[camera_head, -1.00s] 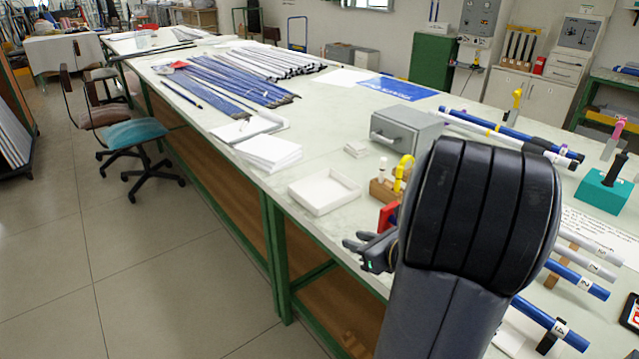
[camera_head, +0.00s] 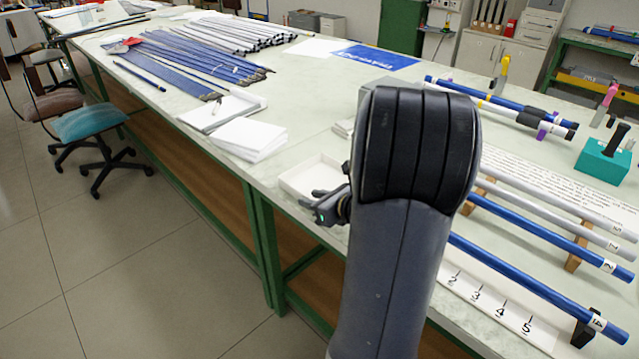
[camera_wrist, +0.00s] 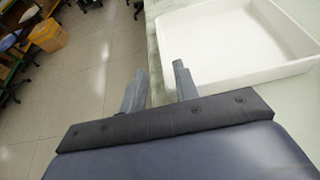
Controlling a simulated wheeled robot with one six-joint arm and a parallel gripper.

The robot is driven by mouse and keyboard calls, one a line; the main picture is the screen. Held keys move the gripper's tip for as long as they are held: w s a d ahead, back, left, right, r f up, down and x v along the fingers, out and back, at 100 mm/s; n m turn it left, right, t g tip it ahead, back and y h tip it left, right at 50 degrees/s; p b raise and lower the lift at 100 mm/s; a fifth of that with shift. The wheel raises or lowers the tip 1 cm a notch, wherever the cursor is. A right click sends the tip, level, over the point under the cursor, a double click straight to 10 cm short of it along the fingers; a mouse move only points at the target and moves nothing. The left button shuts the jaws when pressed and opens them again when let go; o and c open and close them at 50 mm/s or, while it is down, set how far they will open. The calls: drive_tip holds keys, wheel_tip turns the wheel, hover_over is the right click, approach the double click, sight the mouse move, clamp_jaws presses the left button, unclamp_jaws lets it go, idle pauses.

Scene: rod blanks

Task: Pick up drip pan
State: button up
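The drip pan appears to be the white, shallow, square tray (camera_head: 298,180) at the table's near edge. In the head view my arm and gripper hide its right part. In the wrist view the pan (camera_wrist: 250,72) fills the upper right and looks empty. My gripper (camera_head: 322,207) is at the pan's near side in the head view. In the wrist view my gripper (camera_wrist: 160,68) has its two fingers apart.
A stack of white paper (camera_head: 248,139) lies left of the pan. Blue rods (camera_head: 190,65) lie farther back. Labelled rods rest on supports (camera_head: 540,225) at right, beside a numbered white strip (camera_head: 500,308). A teal holder (camera_head: 603,160) stands at far right. Open floor (camera_head: 120,270) lies left.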

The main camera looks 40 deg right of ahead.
sight(302, 194)
drive_tip(key=x, duration=0.5)
drive_tip(key=shift+d, duration=0.15)
drive_tip(key=shift+c, duration=0.3)
clamp_jaws()
drive_tip(key=shift+r, duration=0.1)
